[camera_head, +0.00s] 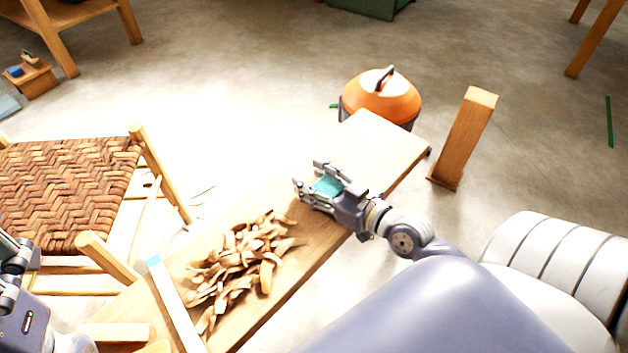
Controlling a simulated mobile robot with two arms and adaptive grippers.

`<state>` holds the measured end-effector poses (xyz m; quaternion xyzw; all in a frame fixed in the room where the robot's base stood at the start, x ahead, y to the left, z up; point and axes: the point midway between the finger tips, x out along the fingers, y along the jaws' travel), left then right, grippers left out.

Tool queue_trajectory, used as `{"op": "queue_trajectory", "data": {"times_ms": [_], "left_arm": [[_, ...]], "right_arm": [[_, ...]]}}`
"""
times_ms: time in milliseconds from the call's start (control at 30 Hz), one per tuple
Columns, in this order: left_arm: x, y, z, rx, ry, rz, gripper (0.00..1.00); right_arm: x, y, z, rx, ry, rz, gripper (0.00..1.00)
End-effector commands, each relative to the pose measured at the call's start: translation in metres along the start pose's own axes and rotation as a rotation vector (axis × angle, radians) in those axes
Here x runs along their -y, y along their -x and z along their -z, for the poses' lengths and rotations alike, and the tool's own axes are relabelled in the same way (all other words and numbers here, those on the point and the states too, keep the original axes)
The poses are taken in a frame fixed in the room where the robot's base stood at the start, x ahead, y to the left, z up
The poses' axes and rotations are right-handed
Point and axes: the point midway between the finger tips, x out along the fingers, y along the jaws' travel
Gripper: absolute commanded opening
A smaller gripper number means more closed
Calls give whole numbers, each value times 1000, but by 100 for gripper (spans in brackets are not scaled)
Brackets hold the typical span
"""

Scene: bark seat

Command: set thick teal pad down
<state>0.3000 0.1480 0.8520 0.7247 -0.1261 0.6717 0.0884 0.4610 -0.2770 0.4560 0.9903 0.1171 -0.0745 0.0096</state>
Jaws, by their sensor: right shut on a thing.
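A teal pad (328,187) is between the fingers of my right gripper (314,183). The gripper is shut on it over the wooden bench (372,142), right of the pile of bark strips. I cannot tell whether the pad touches the bench top. Part of the pad is hidden by the fingers. My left gripper (14,268) is at the left edge, close to the woven seat, and only partly in frame. Its fingertips do not show clearly.
Curled bark strips (250,258) lie on the bench. A pale strip with a teal end (172,295) lies left of them. A woven-seat chair (68,185) stands at left. An orange-lidded pot (382,97) and a wooden block (464,138) stand beyond the bench. Its far end is bare.

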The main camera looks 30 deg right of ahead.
Motion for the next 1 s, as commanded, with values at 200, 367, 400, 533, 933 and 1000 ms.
{"op": "queue_trajectory", "data": {"times_ms": [200, 367, 400, 533, 933, 1000], "left_arm": [[0, 1, 0, -2, 0, -1, 100], [0, -1, 0, -2, 0, -2, 100], [0, -1, 0, -2, 0, -2, 100], [0, -1, 0, -2, 0, -2, 100], [0, -2, 2, -2, 1, 3, 100], [0, -2, 2, 3, 2, 6, 100]], "right_arm": [[0, 0, -4, 1, 1, 0, 32], [0, 0, -3, 0, 1, 0, 68], [0, 0, -3, 0, 1, 0, 68], [0, 0, -3, 0, 0, 0, 68], [0, 19, 0, 6, 3, 1, 68], [0, 29, 0, 6, 2, 2, 68]]}}
